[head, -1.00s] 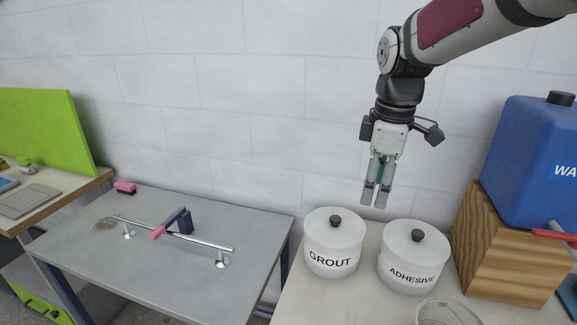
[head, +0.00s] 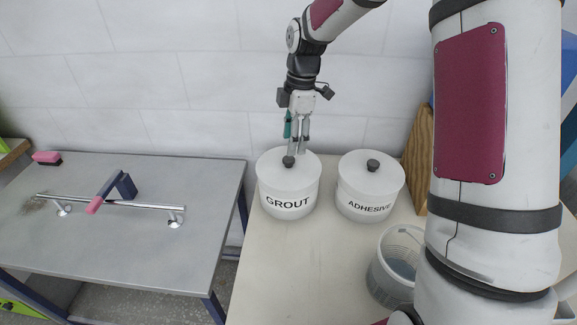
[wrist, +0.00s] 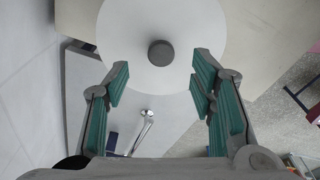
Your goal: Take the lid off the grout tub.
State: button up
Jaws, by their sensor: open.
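The grout tub (head: 287,203) is a white round tub marked GROUT, standing upright on the pale table. Its white lid (head: 270,165) is on it, with a dark round knob (head: 289,161) in the middle. My gripper (head: 297,152) points down just above the lid, close to the knob. In the wrist view the lid (wrist: 120,40) fills the top middle, and the knob (wrist: 160,53) shows beyond the open green-padded fingers (wrist: 158,80), roughly centred between them. Nothing is held. Whether the fingertips reach down to knob height I cannot tell.
The adhesive tub (head: 368,202), with a similar lid and knob, stands close on the right. A clear bucket (head: 396,268) is in front of it. A wooden block (head: 418,155) is behind my arm. A grey bench (head: 120,240) with a metal rail (head: 150,206) is on the left.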

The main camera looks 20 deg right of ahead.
aim_at(289, 158)
jog(key=shift+s+a+f+p, duration=0.1)
jog(key=shift+a+f+p, duration=0.15)
jog(key=shift+f, duration=1.2)
jog(key=shift+a+f+p, duration=0.15)
jog(key=shift+f+p, duration=0.1)
jog(key=shift+f, duration=1.15)
grip_shut()
